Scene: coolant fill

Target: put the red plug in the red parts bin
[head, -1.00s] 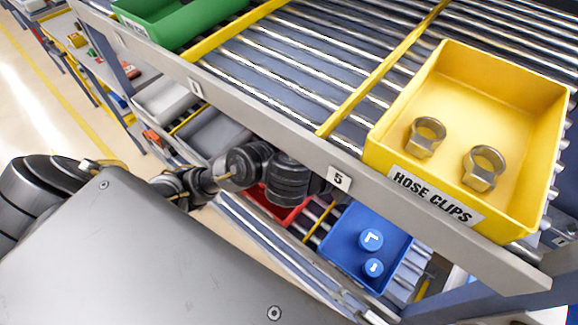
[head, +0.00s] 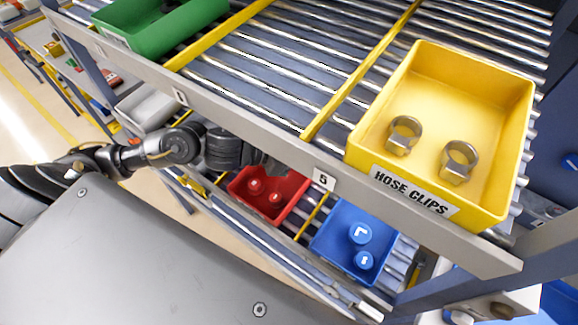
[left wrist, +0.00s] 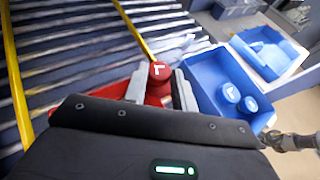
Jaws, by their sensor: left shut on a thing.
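The red plug (left wrist: 160,71), a round cap with a white mark on top, is between the fingers of my left gripper (left wrist: 160,84) in the left wrist view. The gripper is shut on it. The red parts bin (left wrist: 112,87) shows behind and beside the fingers there, partly hidden by the gripper body. In the head view the red bin (head: 296,205) sits on the lower shelf, with two red plugs (head: 264,190) visible in its area. My left arm reaches in from the left under the upper shelf; its fingertips are hidden in that view. My right gripper does not show clearly.
A blue bin (head: 325,240) with two blue plugs stands right of the red bin. The upper roller shelf's front rail (head: 262,143) overhangs the lower bins. A yellow hose clips bin (head: 497,130) and a green bin (head: 180,30) stand on the upper shelf.

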